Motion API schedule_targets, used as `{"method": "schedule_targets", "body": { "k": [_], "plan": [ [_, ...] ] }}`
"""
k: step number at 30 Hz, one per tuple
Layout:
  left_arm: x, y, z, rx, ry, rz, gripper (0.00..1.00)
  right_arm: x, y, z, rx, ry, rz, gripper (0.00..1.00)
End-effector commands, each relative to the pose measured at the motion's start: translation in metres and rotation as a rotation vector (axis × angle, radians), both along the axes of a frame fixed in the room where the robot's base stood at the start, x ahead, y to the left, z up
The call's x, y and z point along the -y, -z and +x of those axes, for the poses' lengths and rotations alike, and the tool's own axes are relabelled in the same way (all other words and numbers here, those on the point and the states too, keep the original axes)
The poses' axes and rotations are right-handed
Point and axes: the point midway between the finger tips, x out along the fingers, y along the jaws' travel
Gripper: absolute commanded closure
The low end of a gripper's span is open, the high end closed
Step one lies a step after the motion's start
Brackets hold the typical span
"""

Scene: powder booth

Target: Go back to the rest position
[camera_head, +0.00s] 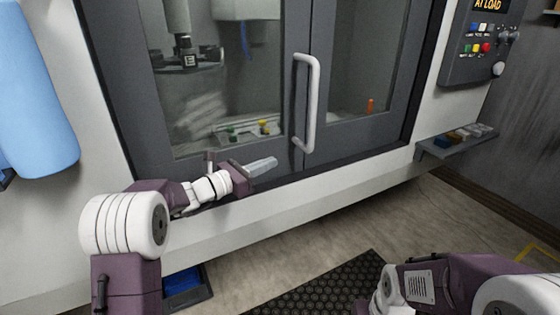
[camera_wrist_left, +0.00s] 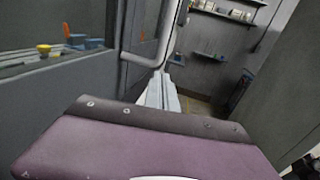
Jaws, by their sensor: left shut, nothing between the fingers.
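My left gripper (camera_head: 262,165) is in front of the booth's closed glass doors, a little below and left of the white door handle (camera_head: 306,103). Its fingers are together with nothing between them. In the left wrist view the shut fingers (camera_wrist_left: 162,92) point toward the lower end of the handle (camera_wrist_left: 155,58); I cannot tell if they touch it.
Behind the glass are small coloured items (camera_head: 264,126). A control panel (camera_head: 482,40) is at the upper right, above a small shelf (camera_head: 430,151) with blocks. A blue cylinder (camera_head: 35,95) hangs at the left. A black mat (camera_head: 320,290) lies on the floor, which is otherwise mostly clear.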

Motion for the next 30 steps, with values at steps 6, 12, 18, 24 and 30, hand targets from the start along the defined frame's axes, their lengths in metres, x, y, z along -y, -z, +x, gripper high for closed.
{"method": "schedule_targets", "body": {
  "k": [6,12,18,24,30],
  "plan": [
    [-0.004,-0.002,-0.006,0.000,0.003,0.000,1.00,0.000,-0.001,0.000,0.000,0.000,0.000,0.45],
    [0.044,-0.071,-0.041,0.051,0.108,0.046,1.00,0.000,-0.039,0.000,0.000,0.000,0.000,0.45],
    [0.084,0.012,-0.175,-0.007,0.469,0.607,1.00,0.000,-0.069,0.000,0.000,0.000,0.000,0.45],
    [0.002,0.109,-0.300,0.207,1.001,1.328,1.00,0.000,-0.087,0.000,0.000,0.000,0.000,0.45],
    [-0.081,0.155,-0.336,0.591,1.509,1.725,1.00,0.000,-0.084,0.000,0.000,0.000,0.000,0.45]
  ]
}}
